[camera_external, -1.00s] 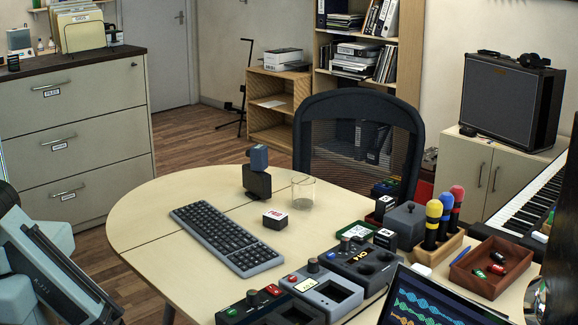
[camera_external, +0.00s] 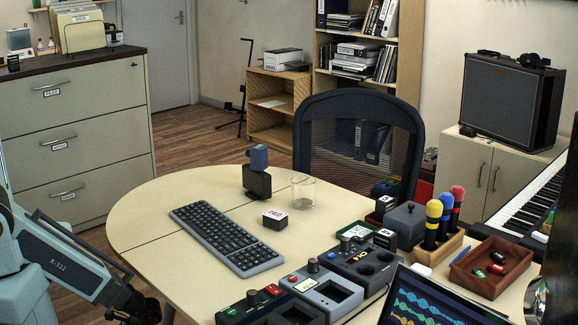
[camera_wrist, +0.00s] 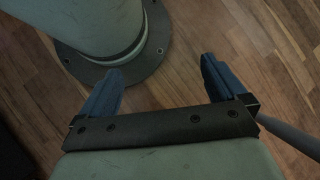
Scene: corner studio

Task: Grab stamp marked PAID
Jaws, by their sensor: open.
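A small dark block with a white top and red lettering (camera_external: 275,219) sits on the table, right of the keyboard; its lettering is too small to read for certain. Two dark cubes with white labelled faces (camera_external: 385,238) (camera_external: 384,205) stand further right, by a green-edged tray (camera_external: 356,231); their marks are not readable either. My gripper (camera_wrist: 161,65) is open and empty in the wrist view, above the wooden floor. In the external view my arm is at the lower left, outside the table edge, far from these blocks.
The table (camera_external: 150,215) holds a keyboard (camera_external: 227,238), a clear glass (camera_external: 303,191), a dark stacked device (camera_external: 257,175), control boxes (camera_external: 322,290), microphones (camera_external: 433,222), a brown tray (camera_external: 488,285) and a laptop (camera_external: 430,300). The table's left part is clear. A chair (camera_external: 345,125) stands behind.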

